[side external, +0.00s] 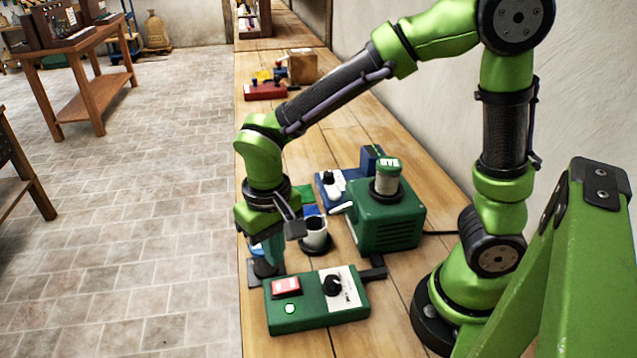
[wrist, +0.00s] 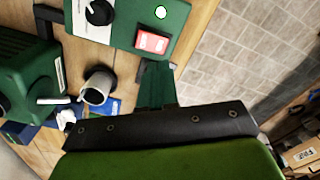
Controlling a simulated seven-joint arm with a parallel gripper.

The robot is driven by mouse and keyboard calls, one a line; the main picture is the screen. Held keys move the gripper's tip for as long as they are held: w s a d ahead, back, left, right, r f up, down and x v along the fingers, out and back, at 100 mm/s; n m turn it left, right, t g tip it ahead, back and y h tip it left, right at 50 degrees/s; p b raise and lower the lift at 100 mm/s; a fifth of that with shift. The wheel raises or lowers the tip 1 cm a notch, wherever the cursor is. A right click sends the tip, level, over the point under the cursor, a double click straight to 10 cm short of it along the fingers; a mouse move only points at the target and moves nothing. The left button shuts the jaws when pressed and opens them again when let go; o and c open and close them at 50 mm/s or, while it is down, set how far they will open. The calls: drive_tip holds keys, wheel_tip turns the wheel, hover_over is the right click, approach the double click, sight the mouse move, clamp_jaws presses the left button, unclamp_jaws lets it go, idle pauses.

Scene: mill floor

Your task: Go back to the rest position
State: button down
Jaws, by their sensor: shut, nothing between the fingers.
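My gripper (side external: 266,266) is shut and empty. It points down at the left edge of the wooden bench (side external: 395,285), just behind the left end of a green control box. I cannot tell whether its tips touch anything. My arm is bent and reaches out over the bench from its base at the right. In the wrist view the dark green piece below my wrist is probably part of the gripper; its tips are not clear there.
The control box (side external: 318,316) has a red switch, pale lamp and black knob. Close by stand a grey cup (side external: 316,231), a green machine (side external: 388,228) and a blue box (side external: 328,188). A red box (side external: 265,91) lies farther back. A wall runs along the right.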

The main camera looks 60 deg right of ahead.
drive_tip(key=s+d+r+t+y, duration=0.1)
drive_tip(key=s+d+r+t, duration=0.2)
drive_tip(key=d+r, duration=0.2)
drive_tip(key=s+d+r+m+t+y, duration=0.1)
drive_tip(key=s+d+r+t, duration=0.2)
drive_tip(key=d+r, duration=0.3)
drive_tip(key=shift+r+t, duration=0.6)
drive_tip(key=shift+r, duration=0.05)
